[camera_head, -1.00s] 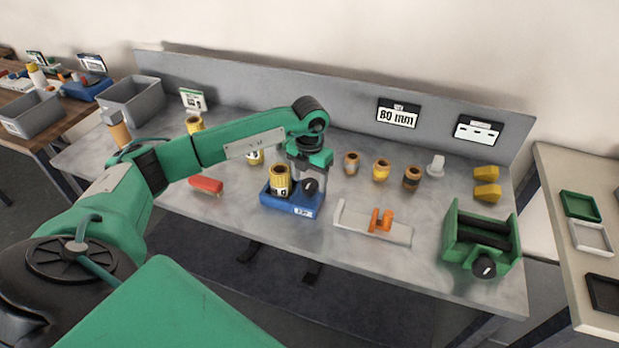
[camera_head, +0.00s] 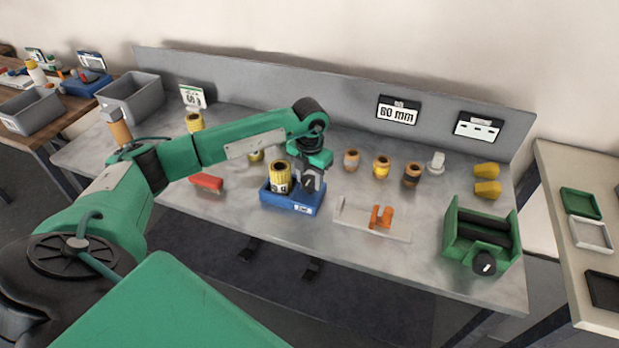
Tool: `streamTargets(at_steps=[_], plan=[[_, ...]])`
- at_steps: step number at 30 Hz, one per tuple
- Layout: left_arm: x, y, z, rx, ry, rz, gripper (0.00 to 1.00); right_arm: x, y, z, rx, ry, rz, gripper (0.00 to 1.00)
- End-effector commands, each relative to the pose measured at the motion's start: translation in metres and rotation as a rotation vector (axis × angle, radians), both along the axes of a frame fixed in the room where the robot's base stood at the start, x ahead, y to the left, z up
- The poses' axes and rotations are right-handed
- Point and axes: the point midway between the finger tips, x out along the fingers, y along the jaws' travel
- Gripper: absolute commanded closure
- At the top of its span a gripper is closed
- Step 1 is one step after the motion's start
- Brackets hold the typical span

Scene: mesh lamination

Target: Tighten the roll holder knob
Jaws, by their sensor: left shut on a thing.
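The roll holder is a blue block (camera_head: 292,201) with a white label on its front, standing mid-table. A yellow roll (camera_head: 280,176) with a pale, dark-marked label stands upright on its left part. The black roll holder knob (camera_head: 308,185) is at its right part, mostly covered by my gripper. My left gripper (camera_head: 309,182) reaches down from above right and is shut on the knob, beside the roll. The exact finger contact is small and partly hidden. My right gripper is not in view.
A grey metal bracket with an orange clamp (camera_head: 381,217) lies right of the holder. A green roller unit (camera_head: 482,237) stands further right. Several small rolls (camera_head: 381,167) stand behind. A red object (camera_head: 207,182) lies to the left. The table's front strip is clear.

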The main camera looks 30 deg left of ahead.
Motion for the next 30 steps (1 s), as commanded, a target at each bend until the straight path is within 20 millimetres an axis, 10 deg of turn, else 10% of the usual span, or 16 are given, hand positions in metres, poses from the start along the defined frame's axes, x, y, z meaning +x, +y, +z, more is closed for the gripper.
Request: streamTargets(at_steps=[30], plan=[[0.001, 0.001, -0.002, 0.003, -0.003, -0.86, 0.8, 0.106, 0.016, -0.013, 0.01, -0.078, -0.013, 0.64]])
